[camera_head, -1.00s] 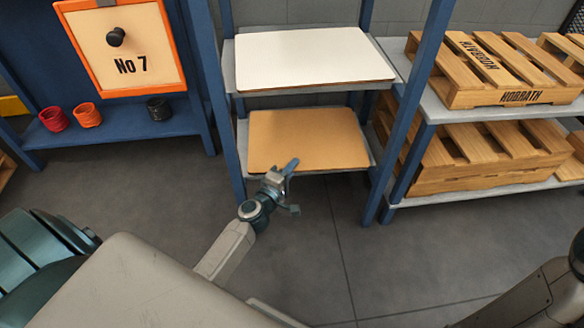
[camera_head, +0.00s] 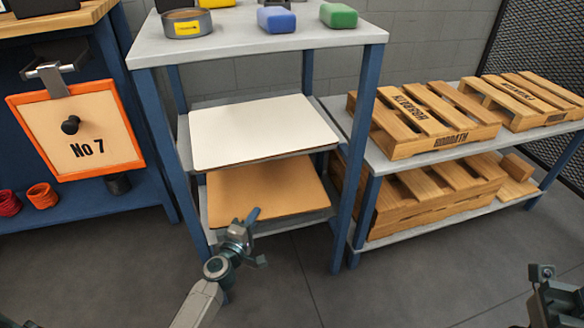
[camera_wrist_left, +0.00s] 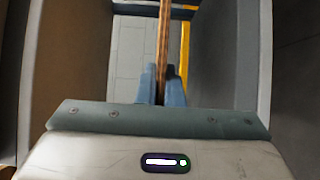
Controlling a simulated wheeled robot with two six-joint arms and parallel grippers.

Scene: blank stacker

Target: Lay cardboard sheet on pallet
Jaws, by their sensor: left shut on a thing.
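A flat brown cardboard sheet (camera_head: 265,190) lies on the lower shelf of the blue-legged rack, under a stack with a white top sheet (camera_head: 262,132) on the shelf above. My left gripper (camera_head: 246,222) is at its front edge. In the left wrist view the gripper (camera_wrist_left: 161,88) is shut on the thin brown edge of the sheet (camera_wrist_left: 165,40). Wooden pallets stand at the right: one at the upper left (camera_head: 425,118), one at the upper right (camera_head: 525,100), and a stack (camera_head: 430,195) below. My right gripper (camera_head: 552,290) is at the bottom right, its jaws unclear.
Rack posts (camera_head: 352,170) stand close beside the sheet. The rack's top (camera_head: 235,35) holds a tin, a blue block and a green block. A No 7 board (camera_head: 75,135) hangs at the left. The grey floor (camera_head: 300,285) in front is clear.

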